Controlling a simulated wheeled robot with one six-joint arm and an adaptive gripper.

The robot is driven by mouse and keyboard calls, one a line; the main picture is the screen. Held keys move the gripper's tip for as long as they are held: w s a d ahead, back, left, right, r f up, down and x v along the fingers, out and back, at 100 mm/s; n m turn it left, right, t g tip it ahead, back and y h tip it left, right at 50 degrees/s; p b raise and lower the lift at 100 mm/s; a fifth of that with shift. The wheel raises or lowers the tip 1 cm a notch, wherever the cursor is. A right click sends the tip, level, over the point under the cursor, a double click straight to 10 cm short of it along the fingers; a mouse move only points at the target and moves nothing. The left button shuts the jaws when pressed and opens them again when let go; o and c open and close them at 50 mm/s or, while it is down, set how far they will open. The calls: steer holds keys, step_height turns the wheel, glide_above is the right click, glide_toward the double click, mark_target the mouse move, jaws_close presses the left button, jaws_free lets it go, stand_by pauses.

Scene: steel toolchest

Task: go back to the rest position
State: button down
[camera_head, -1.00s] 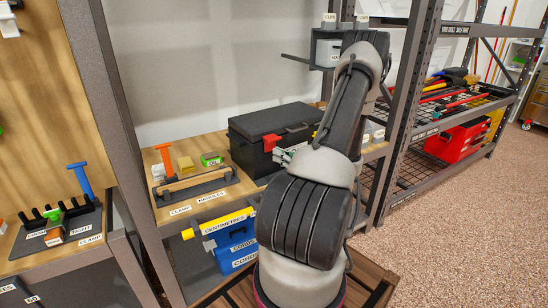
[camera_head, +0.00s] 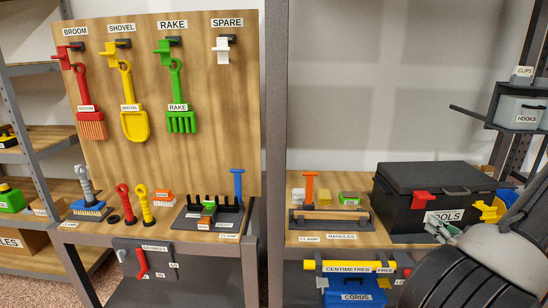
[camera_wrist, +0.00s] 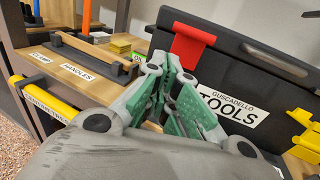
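My gripper (camera_wrist: 172,72) is in front of the black toolbox (camera_wrist: 236,60) in the wrist view. Its green-padded fingers lie close together with nothing seen between them. In the head view my gripper (camera_head: 440,232) shows small at the lower front of the toolbox (camera_head: 425,181), near its red latch and TOOLS label. My arm fills the lower right corner there. I cannot tell whether the fingers touch the box.
A clamp-and-handles rack (camera_head: 305,222) stands left of the toolbox. A yellow tube (camera_head: 348,267) and blue CORDS case (camera_head: 356,290) sit below. A steel post (camera_head: 274,120) separates this bay from the tool pegboard (camera_head: 215,130). A hooks bin (camera_head: 521,112) hangs upper right.

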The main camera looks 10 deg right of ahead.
steer(key=s+a+f+n+g+y, duration=0.25)
steer(key=s+a+y, duration=0.2)
steer(key=a, duration=0.25)
steer(key=s+a+r+n+g+y, duration=0.3)
steer(key=s+a+r+n+g, duration=0.65)
steer(key=n+g, duration=0.5)
step_height(320, 180, up, 9)
steer(key=s+n+g+h, duration=0.1)
steer(key=s+n+h, duration=0.2)
steer(key=n+h, duration=0.7)
steer(key=w+a+r+n+t, duration=0.2)
steer(key=a+r+n+t, duration=0.2)
steer(key=a+r+n, duration=0.3)
steer(key=shift+w+a+r+n+t+y, duration=0.35)
steer(key=shift+a+r+n, duration=0.1)
steer(key=shift+r, duration=0.75)
